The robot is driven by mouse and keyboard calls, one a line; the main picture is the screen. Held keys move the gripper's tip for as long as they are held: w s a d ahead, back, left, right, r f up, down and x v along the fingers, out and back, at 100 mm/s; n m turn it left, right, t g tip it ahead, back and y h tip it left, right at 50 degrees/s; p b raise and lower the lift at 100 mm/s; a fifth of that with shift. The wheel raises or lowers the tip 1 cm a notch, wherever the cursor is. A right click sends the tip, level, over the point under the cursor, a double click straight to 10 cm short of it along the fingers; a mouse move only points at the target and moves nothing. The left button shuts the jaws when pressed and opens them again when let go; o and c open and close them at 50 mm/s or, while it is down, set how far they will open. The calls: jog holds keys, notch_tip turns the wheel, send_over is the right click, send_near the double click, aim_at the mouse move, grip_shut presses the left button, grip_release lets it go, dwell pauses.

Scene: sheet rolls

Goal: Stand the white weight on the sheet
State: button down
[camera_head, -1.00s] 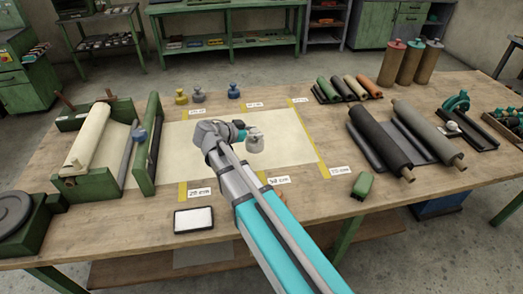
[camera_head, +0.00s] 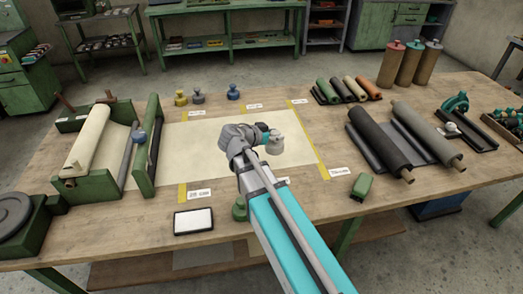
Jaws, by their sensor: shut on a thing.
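The cream sheet (camera_head: 200,150) lies flat on the bench, drawn out to the right from the roll (camera_head: 88,140) in the green holder. My gripper (camera_head: 266,136) is over the right part of the sheet. It is shut on the white weight (camera_head: 274,147), which is upright beside the fingertips. I cannot tell whether its base touches the sheet or hangs just above it. My arm hides part of the sheet's front edge.
A green weight (camera_head: 239,211) shows beside my arm at the front. A white-topped pad (camera_head: 193,220) lies front left. Dark rolls (camera_head: 380,140) and a green block (camera_head: 362,186) are at the right.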

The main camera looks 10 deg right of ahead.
jog(key=shift+w, duration=0.15)
jog(key=w+a+f+b, duration=0.1)
jog(key=w+f+b, duration=0.8)
jog(key=w, duration=0.4)
dwell(0.5)
jog(key=shift+w+a+f+b, duration=0.1)
jog(key=shift+w+f+b, duration=0.35)
jog(key=shift+f+b, duration=0.25)
jog(key=shift+s+f+b, duration=0.1)
jog(key=shift+f+b, duration=1.15)
jog(key=shift+b, duration=0.05)
